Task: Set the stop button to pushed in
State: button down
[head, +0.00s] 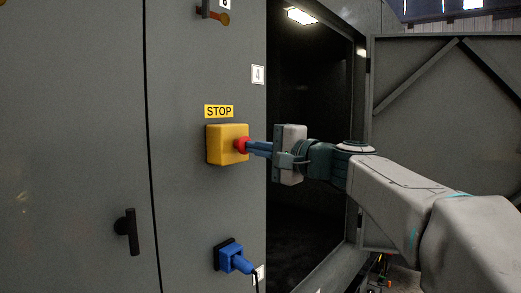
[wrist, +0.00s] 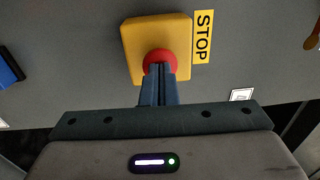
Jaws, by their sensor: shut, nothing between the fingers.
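The stop button is a red knob (head: 241,145) on a yellow box (head: 222,144) fixed to the grey cabinet front, under a yellow STOP label (head: 218,111). My gripper (head: 250,147) is shut and empty. Its blue-grey fingertips (wrist: 159,70) are right at the knob's face and cover its lower part in the wrist view. They look to be touching it, but I cannot tell how far in the knob is.
A blue plug (head: 234,260) with a cable sits below the box. A black door handle (head: 128,231) is at the left. To the right, the cabinet is open and dark inside, with a grey door (head: 450,140) swung out behind my arm. An orange-tipped switch (head: 217,15) is above.

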jog(key=b+v, duration=0.3)
jog(key=v, duration=1.1)
jog(key=shift+b, duration=0.3)
jog(key=shift+f, duration=0.1)
jog(key=s+a+f+n+g+h+p, duration=0.1)
jog(key=s+f+g+h, duration=0.25)
jog(key=f, duration=0.75)
jog(key=s+f+n+g+h+p, duration=0.15)
jog(key=f+h, duration=0.25)
jog(key=f, duration=0.8)
jog(key=s+d+f+n+g+h, duration=0.1)
jog(key=s+d+f+n+h, duration=0.1)
jog(key=s+f, duration=0.4)
jog(key=s+d+f+n+g+h+p, duration=0.1)
jog(key=s+d+f+h, duration=0.4)
jog(key=f, duration=0.5)
jog(key=shift+s+f+n+g, duration=0.3)
jog(key=shift+s+n+g, duration=0.5)
jog(key=shift+s+n, duration=0.15)
